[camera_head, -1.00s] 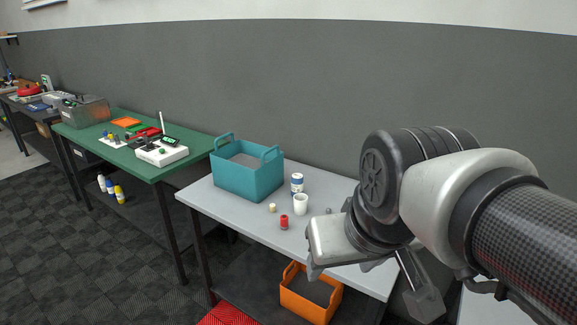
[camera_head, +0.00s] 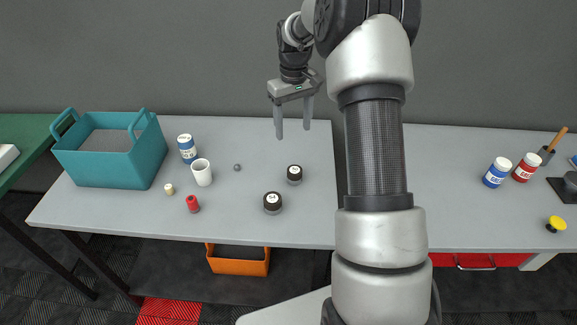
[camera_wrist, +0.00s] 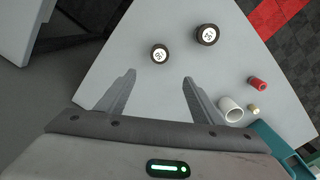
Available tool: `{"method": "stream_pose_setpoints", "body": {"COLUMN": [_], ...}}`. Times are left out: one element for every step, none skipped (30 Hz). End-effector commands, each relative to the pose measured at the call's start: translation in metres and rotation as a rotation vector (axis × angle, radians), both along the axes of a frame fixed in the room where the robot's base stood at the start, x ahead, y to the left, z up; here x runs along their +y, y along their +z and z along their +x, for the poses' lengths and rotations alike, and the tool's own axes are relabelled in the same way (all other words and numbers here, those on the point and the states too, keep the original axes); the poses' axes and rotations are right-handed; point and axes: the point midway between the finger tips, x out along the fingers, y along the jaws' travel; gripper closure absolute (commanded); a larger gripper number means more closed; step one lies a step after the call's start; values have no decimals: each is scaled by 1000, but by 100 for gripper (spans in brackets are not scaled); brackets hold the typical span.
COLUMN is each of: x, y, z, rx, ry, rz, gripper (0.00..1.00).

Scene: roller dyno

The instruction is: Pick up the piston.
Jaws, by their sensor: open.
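Two short, dark round pieces with numbered white tops stand on the grey table. The nearer-to-wall piece (camera_head: 295,174) also shows in the wrist view (camera_wrist: 160,53), ahead of my fingertips and between their lines. The front piece (camera_head: 272,202) also shows in the wrist view (camera_wrist: 207,34), farther off and to the right. They may be pistons, but I cannot tell for certain which thing is the piston. My gripper (camera_head: 293,128) hangs above the back of the table, fingers apart and empty. In the wrist view my gripper (camera_wrist: 158,80) has bare table between its fingers.
A teal bin (camera_head: 110,160), a blue-labelled jar (camera_head: 187,148), a white cup (camera_head: 202,172), a red cylinder (camera_head: 193,204), a beige cylinder (camera_head: 169,189) and a small grey ball (camera_head: 237,167) stand left. An orange bin (camera_head: 238,263) is below. Jars (camera_head: 496,172) stand right.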

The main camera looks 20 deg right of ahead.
Motion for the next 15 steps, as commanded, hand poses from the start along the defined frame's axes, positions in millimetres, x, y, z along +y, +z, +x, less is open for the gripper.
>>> {"method": "stream_pose_setpoints", "body": {"x": [-1,-2,-2,-2,-2,-2,-2,-2,-2,-2,-2,-2,-2,-2,-2], "y": [-7,-11,-16,-21,-27,-35,-42,-48,-57,-64,-70,-79,-85,-92,-99], "z": [1,2,2,2,1,1,1,1,0,0,0,0,0,0,0], "rx": [5,6,6,8,9,10,10,9,10,9,10,9,9,9,9], "ry": [0,0,1,1,1,1,1,1,1,1,1,1,1,1,1], "rz": [3,3,4,4,5,4,3,4,4,4,4,5,5,5,4], "gripper": [40,40,40,40,40,40,40,40,40,40,40,40,40,40,40]}}
